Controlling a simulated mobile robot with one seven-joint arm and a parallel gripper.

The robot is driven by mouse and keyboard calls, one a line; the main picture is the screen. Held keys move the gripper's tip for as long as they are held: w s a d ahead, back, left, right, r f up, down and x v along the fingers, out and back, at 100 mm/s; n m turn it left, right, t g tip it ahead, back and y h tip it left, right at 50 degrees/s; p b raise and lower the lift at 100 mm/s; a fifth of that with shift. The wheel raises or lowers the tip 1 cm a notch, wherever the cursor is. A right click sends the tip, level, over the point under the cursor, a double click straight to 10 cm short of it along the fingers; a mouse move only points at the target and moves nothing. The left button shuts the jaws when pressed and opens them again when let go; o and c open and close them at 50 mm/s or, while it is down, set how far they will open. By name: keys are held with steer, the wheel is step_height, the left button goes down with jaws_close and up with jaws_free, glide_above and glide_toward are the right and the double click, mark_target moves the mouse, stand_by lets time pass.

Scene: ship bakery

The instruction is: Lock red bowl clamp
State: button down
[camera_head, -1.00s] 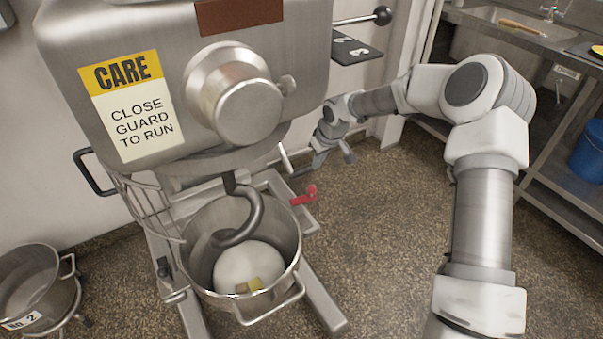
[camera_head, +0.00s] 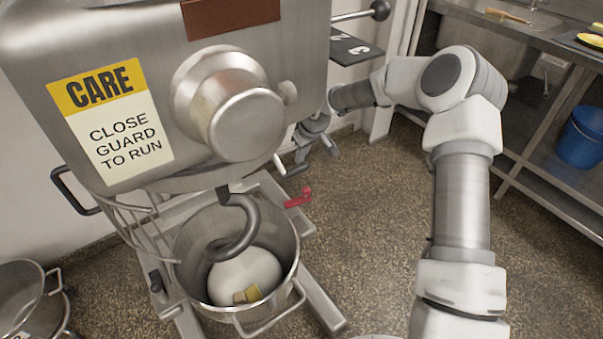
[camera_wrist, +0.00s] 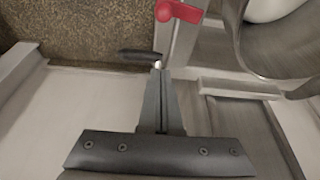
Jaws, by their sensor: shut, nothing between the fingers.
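The red bowl clamp (camera_head: 298,198) is a small red lever on the right side of the mixer's bowl support, beside the steel bowl (camera_head: 290,240). In the wrist view the clamp (camera_wrist: 180,11) shows at the top, beyond my fingertips and apart from them. My gripper (camera_head: 297,160) is behind and just above the clamp in the head view, partly hidden by the mixer head. In the wrist view my gripper (camera_wrist: 161,78) is shut and empty, its fingers together and pointing towards the metal arm that carries the clamp.
The mixer head (camera_head: 150,60) overhangs the bowl and the space left of my gripper. A dough hook (camera_head: 245,225) reaches into the bowl over pale dough (camera_head: 245,272). A dark handle (camera_wrist: 140,55) lies close to my fingertips. Speckled floor (camera_head: 370,220) is open to the right.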

step_height(320, 180, down, 10)
steer(key=b, duration=0.3)
steer(key=shift+s+d, duration=0.2)
steer(key=shift+s, duration=0.05)
